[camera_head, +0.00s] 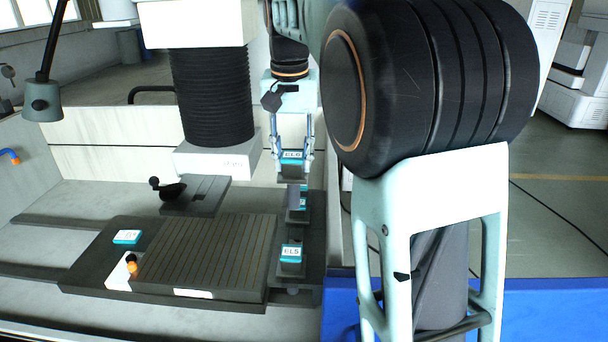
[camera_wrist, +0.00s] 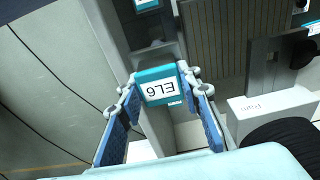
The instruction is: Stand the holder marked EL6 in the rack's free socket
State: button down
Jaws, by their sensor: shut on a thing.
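The EL6 holder (camera_head: 292,156) has a teal and white label on a grey body. My gripper (camera_head: 293,150) is shut on it and holds it over the far end of the dark rack (camera_head: 313,235). In the wrist view the EL6 label (camera_wrist: 160,88) is upside down between my fingertips (camera_wrist: 164,90). The EL5 holder (camera_head: 291,252) stands at the rack's near end. Between them is a dark piece with a teal edge (camera_head: 302,203), its marking unreadable. I cannot tell whether EL6 touches the rack; the free socket is not clearly visible.
A grooved dark plate (camera_head: 215,255) lies left of the rack, with a teal-labelled block (camera_head: 127,237) and a white block with an orange knob (camera_head: 132,268). The machine's head with black bellows (camera_head: 212,95) stands left of my gripper. The pale tank wall (camera_head: 333,225) runs close on the right.

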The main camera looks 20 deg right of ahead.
aim_at(295, 203)
notch_tip(295, 203, down, 6)
jog(key=b, duration=0.4)
jog(key=shift+w+d, duration=0.1)
jog(key=shift+w, duration=0.05)
jog(key=shift+f+b, duration=0.3)
jog(key=shift+b, duration=0.05)
jog(key=shift+f, duration=0.4)
jog(key=shift+f+b, duration=1.05)
jog(key=shift+b, duration=0.2)
jog(key=shift+f, duration=0.25)
jog(key=shift+f+b, duration=0.3)
jog(key=shift+f, duration=0.6)
